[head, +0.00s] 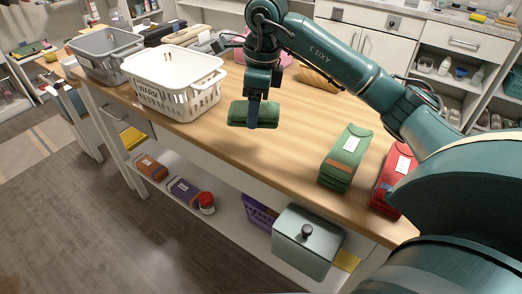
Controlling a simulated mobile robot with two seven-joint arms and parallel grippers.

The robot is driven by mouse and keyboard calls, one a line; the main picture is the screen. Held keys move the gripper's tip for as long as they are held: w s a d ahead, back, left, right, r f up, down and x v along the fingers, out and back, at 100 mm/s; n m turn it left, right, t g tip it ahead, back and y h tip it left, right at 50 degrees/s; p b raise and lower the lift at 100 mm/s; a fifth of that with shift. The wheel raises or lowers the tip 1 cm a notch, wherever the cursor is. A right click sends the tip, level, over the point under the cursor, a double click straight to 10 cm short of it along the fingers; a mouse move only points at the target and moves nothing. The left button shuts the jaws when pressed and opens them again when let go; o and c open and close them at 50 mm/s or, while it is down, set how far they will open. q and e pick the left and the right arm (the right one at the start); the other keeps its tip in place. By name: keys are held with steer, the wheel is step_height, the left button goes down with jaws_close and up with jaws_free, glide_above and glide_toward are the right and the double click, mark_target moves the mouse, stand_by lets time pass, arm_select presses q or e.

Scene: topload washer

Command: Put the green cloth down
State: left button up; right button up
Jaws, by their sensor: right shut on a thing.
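My right gripper (254,108) hangs pointing down near the middle of the wooden table (285,147). It is shut on a folded green cloth (240,112), which shows on both sides of the fingers. The cloth is near the table's front part; I cannot tell how far above the top it is. Another folded green cloth stack (350,145) with a white label lies to the right near the front edge. My left gripper is not in view.
A white basket (158,82) marked WARM stands left of the held cloth, with a grey basket (97,46) beyond it. A red folded stack (388,188) lies at the right. Pink (283,57) and brown items lie behind. The table middle is clear.

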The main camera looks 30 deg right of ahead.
steer(key=d+m, duration=0.1)
steer(key=m, duration=0.1)
steer(key=d+m, duration=0.1)
steer(key=m, duration=0.1)
steer(key=shift+w+f, duration=0.2)
steer(key=shift+w, duration=0.2)
steer(key=shift+d+m+h, duration=0.2)
steer(key=shift+m+h, duration=0.1)
steer(key=shift+m, duration=0.3)
steer(key=shift+w+d+f+m, duration=0.1)
steer(key=shift+f+m, duration=0.15)
steer(key=shift+m, duration=0.05)
glide_above(261, 146)
steer(key=f, duration=0.5)
steer(key=shift+s+f, duration=0.15)
steer(key=shift+s, duration=0.1)
step_height(261, 146, down, 4)
steer(key=shift+f, duration=0.1)
